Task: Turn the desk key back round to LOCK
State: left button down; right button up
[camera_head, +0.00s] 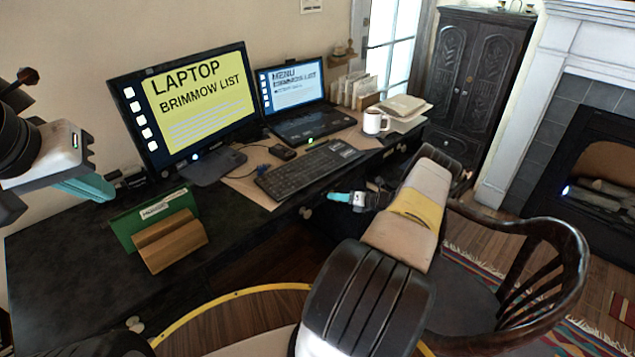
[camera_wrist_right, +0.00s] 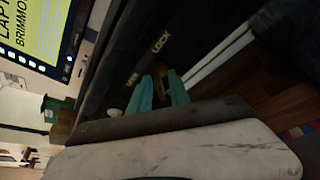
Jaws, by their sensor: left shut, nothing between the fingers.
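The brass-coloured key (camera_wrist_right: 160,76) shows between the teal fingertips of my right gripper (camera_wrist_right: 160,88) in the right wrist view, at the dark front of the desk. The word LOCK (camera_wrist_right: 162,42) is printed on that front beside it, and a second small label (camera_wrist_right: 133,79) is hard to read. I cannot tell whether the fingers press on the key or which way it points. In the head view my right gripper (camera_head: 345,197) is at the desk's front edge, with the key hidden. My left gripper (camera_head: 92,187) is shut and empty above the desk's left end.
The desk (camera_head: 75,250) carries a monitor (camera_head: 190,105), a laptop (camera_head: 297,110), a keyboard (camera_head: 308,168), a white mug (camera_head: 374,122) and a green folder in a wooden holder (camera_head: 170,240). A wooden chair (camera_head: 540,270) stands close on the right. Air above the desk's front left is free.

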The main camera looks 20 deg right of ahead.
jog(key=shift+s, duration=0.1)
jog(key=v, duration=0.7)
jog(key=shift+s+d, duration=0.2)
jog(key=shift+s, duration=0.05)
jog(key=shift+r, duration=0.1)
